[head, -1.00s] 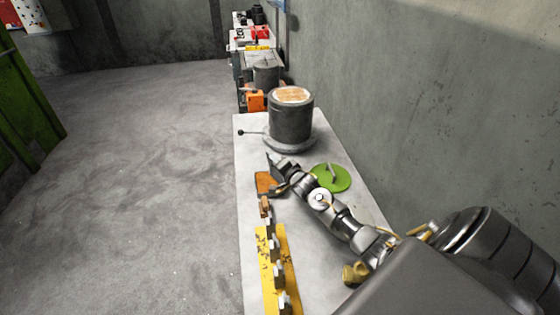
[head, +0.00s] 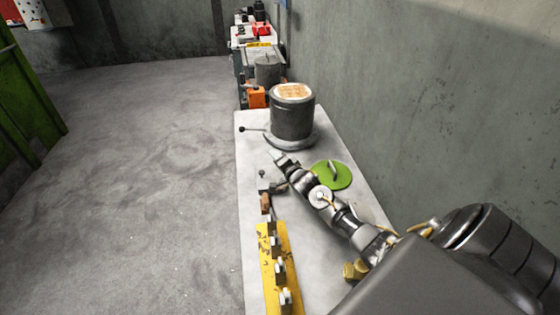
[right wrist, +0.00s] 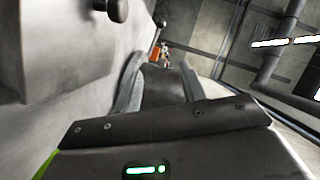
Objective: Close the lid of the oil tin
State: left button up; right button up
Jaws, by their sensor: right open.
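My right gripper (head: 278,172) is open above the bench, its two fingers spread. One finger points toward the big drum and the other lies beside a small grey piece with a dark knob (head: 263,183). This piece looks like the oil tin's lid, flat over the tin; the gripper partly hides the tin. I cannot tell whether finger and lid touch. In the right wrist view a grey surface with a dark knob (right wrist: 116,10) shows at upper left, and the gripper's dark housing fills the bottom. My left gripper is not in view.
A dark drum (head: 292,115) with a lever stands on a round base behind the gripper. A green disc with a handle (head: 331,175) lies at right, close to my arm. A yellow rack (head: 272,268) with several pieces lies nearer. The wall bounds the bench at right.

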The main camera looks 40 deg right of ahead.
jog(key=b+v, duration=0.2)
jog(key=v, duration=0.8)
jog(key=shift+s, duration=0.35)
jog(key=shift+r, duration=0.1)
